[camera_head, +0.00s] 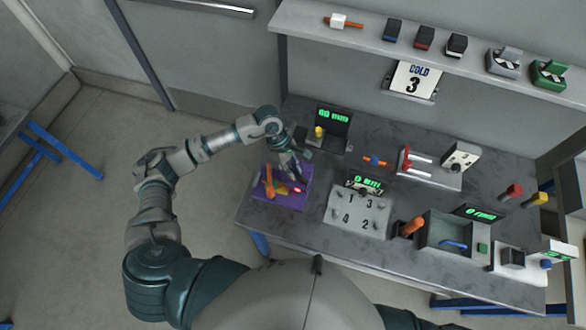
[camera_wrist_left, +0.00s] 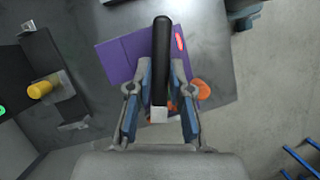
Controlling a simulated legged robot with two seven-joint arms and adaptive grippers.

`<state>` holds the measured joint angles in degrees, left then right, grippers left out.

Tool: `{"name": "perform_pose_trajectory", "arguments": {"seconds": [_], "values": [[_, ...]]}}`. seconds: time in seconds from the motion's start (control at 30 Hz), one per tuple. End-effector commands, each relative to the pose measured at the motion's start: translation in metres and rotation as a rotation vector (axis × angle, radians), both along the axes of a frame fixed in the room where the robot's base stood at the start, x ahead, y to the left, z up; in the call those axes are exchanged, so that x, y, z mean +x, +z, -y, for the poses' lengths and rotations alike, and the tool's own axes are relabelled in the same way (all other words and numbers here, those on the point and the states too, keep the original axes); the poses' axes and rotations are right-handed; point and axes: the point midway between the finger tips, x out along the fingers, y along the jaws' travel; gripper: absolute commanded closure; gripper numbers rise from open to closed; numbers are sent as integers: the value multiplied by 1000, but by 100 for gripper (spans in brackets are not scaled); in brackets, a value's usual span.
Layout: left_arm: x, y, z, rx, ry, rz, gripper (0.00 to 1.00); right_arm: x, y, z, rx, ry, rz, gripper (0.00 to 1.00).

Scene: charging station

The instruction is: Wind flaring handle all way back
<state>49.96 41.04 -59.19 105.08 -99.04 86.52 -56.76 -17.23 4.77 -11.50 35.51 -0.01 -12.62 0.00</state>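The flaring device has a purple base (camera_head: 290,199) at the table's left front corner, with orange parts (camera_head: 268,182) and a small glowing red mark. Its purple base also shows in the left wrist view (camera_wrist_left: 120,57). My left gripper (camera_head: 293,174) is just above its back right side, pointing down. In the left wrist view, a black bar handle with a pale square end (camera_wrist_left: 162,60) lies between the fingers of my left gripper (camera_wrist_left: 163,68). The fingers are close on both sides; I cannot tell if they touch it. The gripper partly hides the orange parts. My right gripper is out of view.
A black box with a yellow knob (camera_head: 319,132) stands behind the device. A grey numbered panel (camera_head: 342,212) is to the right, and other stations fill the table's right side. A shelf (camera_head: 372,40) runs along the wall. Open floor lies left of the table.

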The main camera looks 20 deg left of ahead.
Motion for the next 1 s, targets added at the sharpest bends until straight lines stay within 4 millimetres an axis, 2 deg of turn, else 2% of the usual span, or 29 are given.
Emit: {"name": "perform_pose_trajectory", "arguments": {"seconds": [0.47, 0.67, 1.0], "values": [[1, -1, -1, 0, 46, 3, 100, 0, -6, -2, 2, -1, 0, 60], [0, -3, -1, 0, 161, 4, 100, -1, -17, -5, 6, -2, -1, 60], [-1, -3, -1, 0, 469, 6, 100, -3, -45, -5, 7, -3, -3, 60]]}}
